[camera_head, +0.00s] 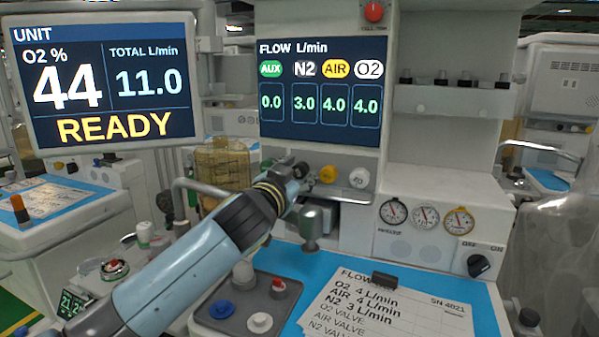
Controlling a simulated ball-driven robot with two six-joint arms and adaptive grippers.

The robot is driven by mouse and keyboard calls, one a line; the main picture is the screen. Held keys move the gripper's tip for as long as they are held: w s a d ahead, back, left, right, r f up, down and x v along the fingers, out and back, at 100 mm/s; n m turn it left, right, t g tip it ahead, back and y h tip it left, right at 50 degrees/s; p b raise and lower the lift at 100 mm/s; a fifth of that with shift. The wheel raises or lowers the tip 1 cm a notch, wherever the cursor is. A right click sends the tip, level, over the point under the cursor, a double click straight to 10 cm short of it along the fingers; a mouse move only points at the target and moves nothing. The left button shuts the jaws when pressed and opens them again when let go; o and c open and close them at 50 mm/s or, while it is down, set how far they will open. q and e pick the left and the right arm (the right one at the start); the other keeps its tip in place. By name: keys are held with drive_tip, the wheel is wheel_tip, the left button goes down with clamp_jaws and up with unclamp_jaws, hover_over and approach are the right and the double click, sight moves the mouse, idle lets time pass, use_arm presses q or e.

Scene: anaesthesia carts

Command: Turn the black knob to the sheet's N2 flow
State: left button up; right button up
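My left gripper (291,180) reaches in from the lower left to the knob row under the flow screen (320,92). Its tip is at a dark knob (301,169), left of the yellow knob (328,174) and white knob (359,178). The gripper hides much of the dark knob; whether its fingers grip it is unclear. The flow screen reads AUX 0.0, N2 3.0, AIR 4.0, O2 4.0. The paper sheet (385,308) lists O2 4, AIR 4 and N2 3 L/min. My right gripper is not in view.
The unit monitor (105,80) reads 44, 11.0 and READY. A grey metal fitting (311,228) stands just right of my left gripper. A tray (247,318) holds blue, white and red-topped items. Gauges (426,216) and an OFF/ON dial (480,266) are at right.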

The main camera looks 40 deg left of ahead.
use_arm(q)
drive_tip(key=v, duration=1.1)
